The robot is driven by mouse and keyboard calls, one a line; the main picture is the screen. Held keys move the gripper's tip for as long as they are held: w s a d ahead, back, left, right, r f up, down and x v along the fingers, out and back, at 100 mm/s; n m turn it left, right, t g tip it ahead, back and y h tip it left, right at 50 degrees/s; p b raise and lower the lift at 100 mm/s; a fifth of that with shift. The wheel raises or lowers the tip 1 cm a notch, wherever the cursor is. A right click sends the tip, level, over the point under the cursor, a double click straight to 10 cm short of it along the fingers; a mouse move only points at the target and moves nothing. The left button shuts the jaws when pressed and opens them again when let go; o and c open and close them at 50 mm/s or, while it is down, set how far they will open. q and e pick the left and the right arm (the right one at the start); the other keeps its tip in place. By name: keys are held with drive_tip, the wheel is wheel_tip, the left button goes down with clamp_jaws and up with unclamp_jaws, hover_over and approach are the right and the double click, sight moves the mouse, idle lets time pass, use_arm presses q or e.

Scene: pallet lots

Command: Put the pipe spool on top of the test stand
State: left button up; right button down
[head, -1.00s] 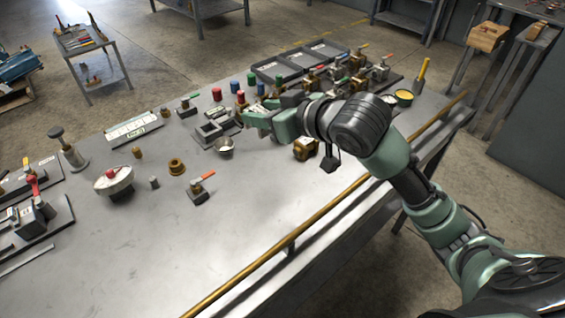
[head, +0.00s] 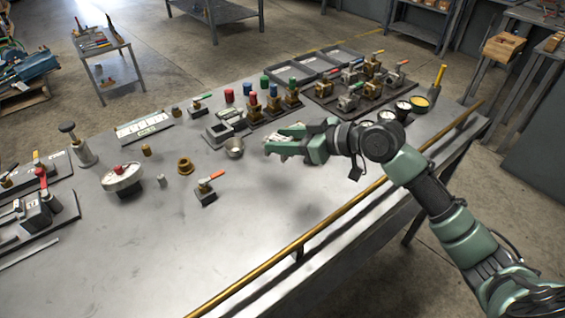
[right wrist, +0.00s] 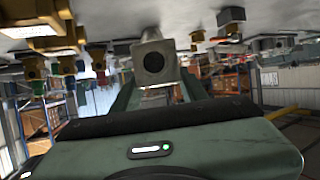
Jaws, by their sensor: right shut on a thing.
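My right gripper (head: 284,144) is above the table, right of a small metal cup. It is shut on a grey piece with a square end and a dark round hole (right wrist: 153,62), seen between the fingers in the right wrist view; this looks like the pipe spool. In the head view the fingers mostly hide it. A low grey stand with square recesses (head: 219,132) stands left of and beyond the gripper; it may be the test stand, but I cannot tell for sure. My left gripper is not in view.
The metal cup (head: 235,147) stands between the stand and my gripper. Valves crowd a dark board (head: 345,98) behind. The front of the table (head: 190,250) is clear.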

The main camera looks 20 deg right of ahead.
wheel_tip(320, 180, down, 7)
drive_tip(key=shift+f, duration=0.1)
drive_tip(key=c, duration=0.8)
unclamp_jaws()
drive_tip(key=shift+o, duration=0.2)
drive_tip(key=shift+s+d, duration=0.1)
drive_tip(key=shift+s+d, duration=0.2)
drive_tip(key=b+v, duration=0.2)
drive_tip(key=v, duration=0.9)
drive_tip(key=shift+r, duration=0.2)
